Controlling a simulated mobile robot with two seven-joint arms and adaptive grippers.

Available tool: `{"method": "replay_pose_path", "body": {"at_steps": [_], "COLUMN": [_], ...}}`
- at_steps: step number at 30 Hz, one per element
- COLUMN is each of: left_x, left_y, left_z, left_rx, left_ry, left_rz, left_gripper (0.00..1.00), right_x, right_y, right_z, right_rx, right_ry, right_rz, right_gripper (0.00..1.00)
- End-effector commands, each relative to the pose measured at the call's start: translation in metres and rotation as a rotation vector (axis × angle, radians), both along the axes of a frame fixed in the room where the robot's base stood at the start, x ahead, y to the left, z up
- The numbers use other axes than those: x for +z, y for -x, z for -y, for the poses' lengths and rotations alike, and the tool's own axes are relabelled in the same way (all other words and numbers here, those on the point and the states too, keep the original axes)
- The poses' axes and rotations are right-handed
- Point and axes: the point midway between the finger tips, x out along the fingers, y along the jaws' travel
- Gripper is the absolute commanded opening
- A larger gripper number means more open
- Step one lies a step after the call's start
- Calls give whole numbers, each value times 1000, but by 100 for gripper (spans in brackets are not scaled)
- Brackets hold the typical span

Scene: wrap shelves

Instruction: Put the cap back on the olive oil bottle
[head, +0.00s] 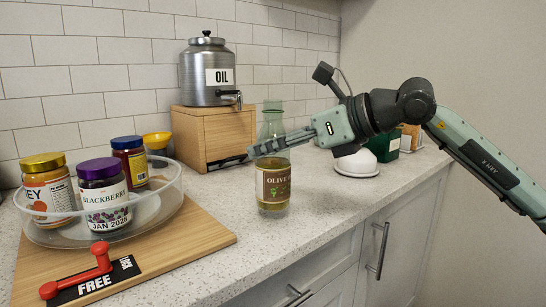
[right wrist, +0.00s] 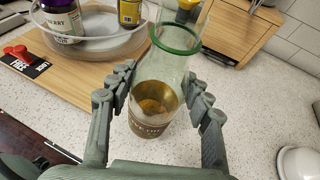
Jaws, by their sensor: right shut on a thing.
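The olive oil bottle (head: 273,185) is clear greenish glass with a dark label and stands upright over the front part of the counter. I cannot tell whether its base touches the counter. In the right wrist view its open neck with a green ring (right wrist: 175,38) points toward the camera, and no cap shows on it. My right gripper (head: 268,148) comes in from the right and is shut on the bottle below the neck, one finger on each side in the right wrist view (right wrist: 160,80). I cannot make out the cap. My left gripper is out of view.
A clear round turntable (head: 165,207) with several jars sits on a wooden board (head: 208,237) with a red lever (head: 85,275). A metal oil dispenser (head: 207,72) stands on a wooden box (head: 215,130). A white domed object (head: 356,163) stands right of the bottle.

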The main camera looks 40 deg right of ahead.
Motion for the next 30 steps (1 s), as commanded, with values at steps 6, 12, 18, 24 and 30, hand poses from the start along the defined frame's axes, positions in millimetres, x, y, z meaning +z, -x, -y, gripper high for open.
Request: {"method": "replay_pose_path", "body": {"at_steps": [6, 12, 18, 24, 30], "left_x": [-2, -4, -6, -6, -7], "left_y": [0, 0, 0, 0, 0], "left_z": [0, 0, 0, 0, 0], "left_rx": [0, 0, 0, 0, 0], "left_ry": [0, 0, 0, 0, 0], "left_rz": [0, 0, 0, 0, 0], "left_gripper": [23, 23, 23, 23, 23], "right_x": [22, 36, 50, 61, 71], "right_y": [6, 18, 29, 39, 47], "right_z": [-12, -32, -52, -69, -83], "right_rx": [3, 2, 1, 0, 0], "right_ry": [4, 5, 5, 4, 3], "right_rz": [8, 8, 7, 6, 5], "right_gripper": [1, 1, 1, 1, 1]}}
